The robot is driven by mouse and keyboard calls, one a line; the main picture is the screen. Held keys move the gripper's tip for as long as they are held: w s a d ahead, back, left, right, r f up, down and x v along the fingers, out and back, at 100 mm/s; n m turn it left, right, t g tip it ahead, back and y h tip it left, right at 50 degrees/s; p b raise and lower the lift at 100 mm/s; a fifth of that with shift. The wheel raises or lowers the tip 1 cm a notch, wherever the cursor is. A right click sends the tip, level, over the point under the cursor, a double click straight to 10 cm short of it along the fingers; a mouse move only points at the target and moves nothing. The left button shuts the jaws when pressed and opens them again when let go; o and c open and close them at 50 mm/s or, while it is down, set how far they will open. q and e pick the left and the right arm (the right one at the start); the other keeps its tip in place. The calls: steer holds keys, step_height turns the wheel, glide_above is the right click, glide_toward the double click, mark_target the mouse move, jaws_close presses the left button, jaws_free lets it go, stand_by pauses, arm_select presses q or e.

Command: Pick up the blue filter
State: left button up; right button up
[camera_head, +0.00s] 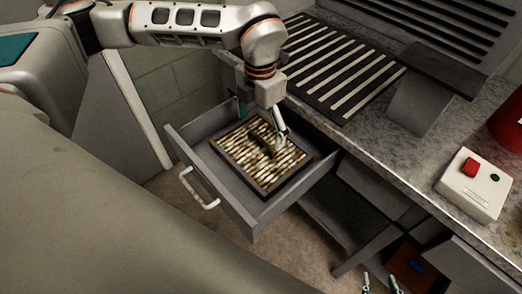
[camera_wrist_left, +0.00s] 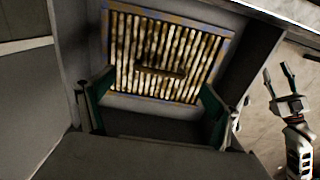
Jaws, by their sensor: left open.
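The filter (camera_head: 240,155) lies flat in an open grey drawer (camera_head: 185,138). It has dirty tan pleats, a dark bluish frame and a dark bar across its middle. My left gripper (camera_head: 262,122) is open above the far part of the filter and drawer. In the left wrist view the filter (camera_wrist_left: 190,60) shows beyond the spread fingers of my left gripper (camera_wrist_left: 158,98), with nothing between them. My right gripper (camera_head: 380,273) is at the bottom edge of the head view, fingers apart and empty. It also shows at the right of the left wrist view (camera_wrist_left: 278,72).
A metal worktop (camera_head: 385,140) with slatted black grilles (camera_head: 345,70) runs above and right of the drawer. A white box with a red button (camera_head: 475,185) sits on it. A brown bin (camera_head: 408,275) holding something blue stands at lower right.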

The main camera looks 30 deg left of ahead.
mark_target(261, 139)
arm_select(q)
step_height(261, 139, down, 5)
steer(key=shift+r, duration=0.1)
steer(key=c, duration=2)
steer(key=shift+o, duration=0.2)
